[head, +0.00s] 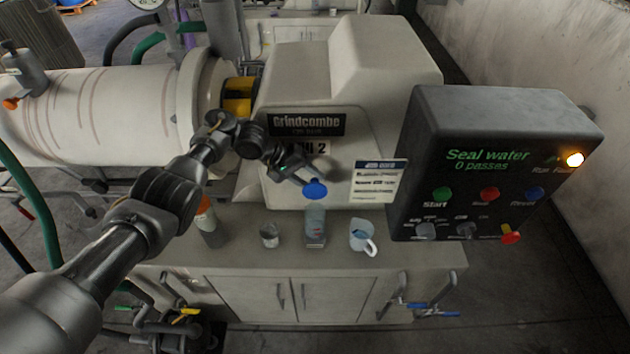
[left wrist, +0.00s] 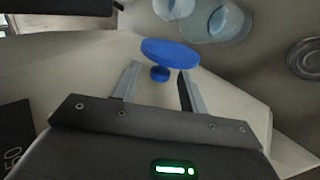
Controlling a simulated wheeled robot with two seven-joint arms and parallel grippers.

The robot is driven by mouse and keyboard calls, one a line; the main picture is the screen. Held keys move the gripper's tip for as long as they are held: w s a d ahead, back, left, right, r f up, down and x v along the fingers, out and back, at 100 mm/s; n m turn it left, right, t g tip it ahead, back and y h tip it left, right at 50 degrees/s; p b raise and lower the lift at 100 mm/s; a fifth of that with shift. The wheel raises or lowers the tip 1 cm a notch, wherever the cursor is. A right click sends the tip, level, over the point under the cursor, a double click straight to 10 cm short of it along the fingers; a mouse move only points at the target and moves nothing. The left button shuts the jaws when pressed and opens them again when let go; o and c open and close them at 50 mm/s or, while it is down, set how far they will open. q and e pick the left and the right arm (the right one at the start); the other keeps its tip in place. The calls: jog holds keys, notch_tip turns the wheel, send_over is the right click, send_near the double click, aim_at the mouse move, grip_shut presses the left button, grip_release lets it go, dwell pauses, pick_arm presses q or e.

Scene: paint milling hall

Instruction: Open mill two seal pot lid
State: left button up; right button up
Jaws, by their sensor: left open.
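The seal pot (head: 315,226) is a clear vessel with a reddish mark low down, upright on the bench under the mill. Its round blue lid (head: 315,189) shows just above its top; I cannot tell whether the two touch. My left gripper (head: 301,175) comes in from the upper left and is at the lid. In the left wrist view, my left gripper (left wrist: 159,73) is open, and the lid's small blue knob (left wrist: 159,74) shows between the fingertips, with the lid's disc (left wrist: 171,52) just beyond. Contact is not visible. My right gripper is not in view.
A white jug (head: 362,238) stands right of the pot, a small metal cup (head: 269,236) and a grey bottle (head: 211,228) left. A dark control box (head: 480,175) reads "Seal water 0 passes", with an amber lamp lit. The bench front (head: 420,262) is clear.

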pick_arm(q)
jog(key=p+v, duration=0.2)
jog(key=v, duration=0.6)
jog(key=shift+d, duration=0.1)
